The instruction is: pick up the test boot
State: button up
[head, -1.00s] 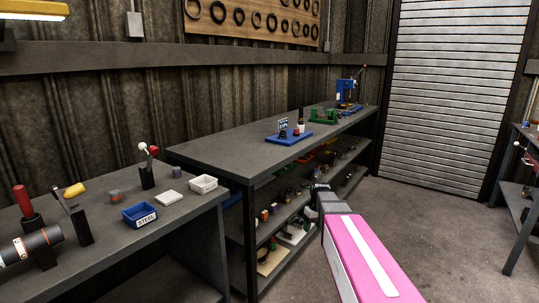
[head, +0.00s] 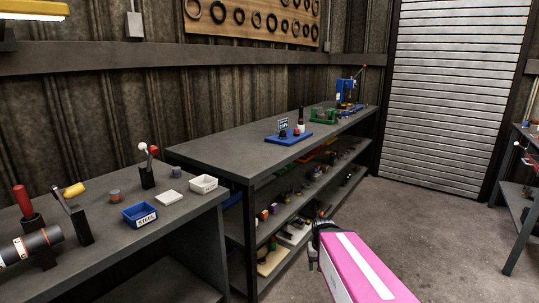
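I cannot tell for sure which thing is the test boot. A blue board (head: 289,140) on the long back bench carries a small sign (head: 283,124) and small dark and reddish pieces (head: 296,131), too small to make out. A small purple-grey piece (head: 177,172) sits on the near left bench, behind a white pad. My gripper (head: 314,240), dark at the end of my pink arm, is in front of the long bench's lower shelves, below its top and apart from the blue board. Its fingers are too small and dark to read.
The near bench (head: 110,250) holds a blue bin marked STEEL (head: 139,215), a white bin (head: 203,184), a white pad (head: 169,198) and a black holder (head: 147,178). A green fixture (head: 323,115) and a blue press (head: 347,92) stand farther back. The floor at right is clear.

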aim_at(282, 135)
jog(key=l+u, duration=0.3)
jog(key=l, duration=0.2)
jog(key=i+l+z, duration=0.55)
jog(key=i+l, duration=0.1)
jog(key=l, duration=0.05)
